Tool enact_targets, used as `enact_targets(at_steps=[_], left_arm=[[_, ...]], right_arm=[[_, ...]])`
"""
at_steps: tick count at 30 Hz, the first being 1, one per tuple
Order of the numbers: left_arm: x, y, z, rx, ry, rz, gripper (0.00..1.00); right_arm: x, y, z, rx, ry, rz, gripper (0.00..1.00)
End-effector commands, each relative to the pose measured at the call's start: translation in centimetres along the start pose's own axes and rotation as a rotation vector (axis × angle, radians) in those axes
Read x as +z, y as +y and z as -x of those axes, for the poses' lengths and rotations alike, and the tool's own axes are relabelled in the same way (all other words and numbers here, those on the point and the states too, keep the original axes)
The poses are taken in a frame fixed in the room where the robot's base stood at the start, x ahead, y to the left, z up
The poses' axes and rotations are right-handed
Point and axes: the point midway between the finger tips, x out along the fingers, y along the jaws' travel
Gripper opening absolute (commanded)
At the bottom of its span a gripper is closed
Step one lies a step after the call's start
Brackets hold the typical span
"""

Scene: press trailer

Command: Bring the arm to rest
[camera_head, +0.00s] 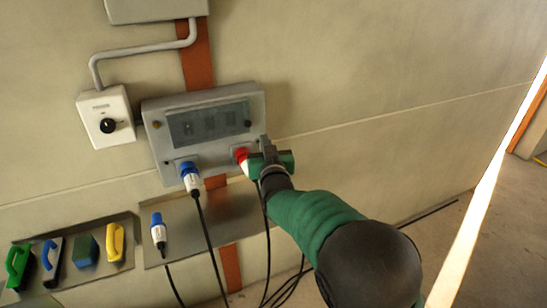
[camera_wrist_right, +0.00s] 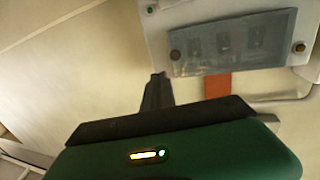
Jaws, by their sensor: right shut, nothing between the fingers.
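My green and black right arm comes in from the lower right in the head view. Its gripper (camera_head: 264,142) is in front of the lower right corner of the grey wall panel (camera_head: 155,140), beside a red connector (camera_head: 241,154). In the right wrist view the shut fingers (camera_wrist_right: 158,80) stick up past the dark gripper body with nothing between them. Part of the red connector is hidden behind the gripper. My left gripper is in neither view.
A blue plug (camera_head: 188,173) sits in the panel and its cable hangs down. Another blue plug (camera_head: 158,230) is on a metal shelf (camera_head: 230,212). A white switch box (camera_head: 92,132) is left. Free wall lies right.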

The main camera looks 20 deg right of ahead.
Motion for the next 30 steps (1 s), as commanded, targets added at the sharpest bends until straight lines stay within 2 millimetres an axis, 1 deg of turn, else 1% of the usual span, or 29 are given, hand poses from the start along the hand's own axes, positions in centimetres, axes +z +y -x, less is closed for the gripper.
enact_targets(at_steps=[1, 3, 7, 10, 13, 14, 16, 17, 20, 21, 23, 24, 26, 27, 30], left_arm=[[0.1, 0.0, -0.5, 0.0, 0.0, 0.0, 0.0], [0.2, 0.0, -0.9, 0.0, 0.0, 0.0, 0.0], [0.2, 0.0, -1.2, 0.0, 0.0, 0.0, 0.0], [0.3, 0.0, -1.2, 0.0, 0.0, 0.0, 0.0], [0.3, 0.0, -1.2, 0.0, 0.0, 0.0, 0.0], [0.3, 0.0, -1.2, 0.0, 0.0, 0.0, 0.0], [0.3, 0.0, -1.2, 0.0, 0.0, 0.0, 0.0], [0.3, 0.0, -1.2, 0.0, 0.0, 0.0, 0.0], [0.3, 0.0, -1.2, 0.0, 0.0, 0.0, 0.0], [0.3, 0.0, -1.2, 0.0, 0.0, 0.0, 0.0], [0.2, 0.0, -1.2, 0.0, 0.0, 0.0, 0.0], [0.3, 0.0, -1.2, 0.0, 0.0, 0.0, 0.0], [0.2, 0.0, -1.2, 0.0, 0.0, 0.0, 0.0], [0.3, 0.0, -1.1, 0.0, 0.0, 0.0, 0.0], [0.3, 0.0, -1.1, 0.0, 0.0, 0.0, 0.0]], right_arm=[[0.2, 0.3, 0.9, -0.001, 0.001, -0.003, 0.0], [0.2, 0.6, 2.2, -0.001, 0.0, -0.003, 0.0], [0.0, 1.3, 4.2, -0.001, 0.002, -0.003, 0.0], [-0.1, 1.4, 4.9, -0.001, 0.002, -0.002, 0.0], [0.0, 1.5, 4.9, -0.002, -0.001, -0.001, 0.0], [0.2, 1.4, 4.9, -0.003, -0.009, -0.001, 0.0], [1.7, 1.4, 5.3, -0.014, -0.061, -0.002, 0.0], [2.9, 1.3, 5.6, -0.023, -0.102, -0.001, 0.0], [8.9, 0.9, 8.5, -0.072, -0.323, 0.002, 0.0], [11.8, 0.8, 10.5, -0.094, -0.436, 0.008, 0.0], [16.1, 0.8, 14.2, -0.124, -0.611, 0.019, 0.0], [18.6, 0.8, 16.9, -0.141, -0.724, 0.031, 0.0], [21.8, 1.2, 21.1, -0.159, -0.883, 0.051, 0.0], [23.5, 1.6, 23.9, -0.167, -0.98, 0.068, 0.0], [26.3, 2.6, 29.5, -0.173, -1.168, 0.105, 0.0]])
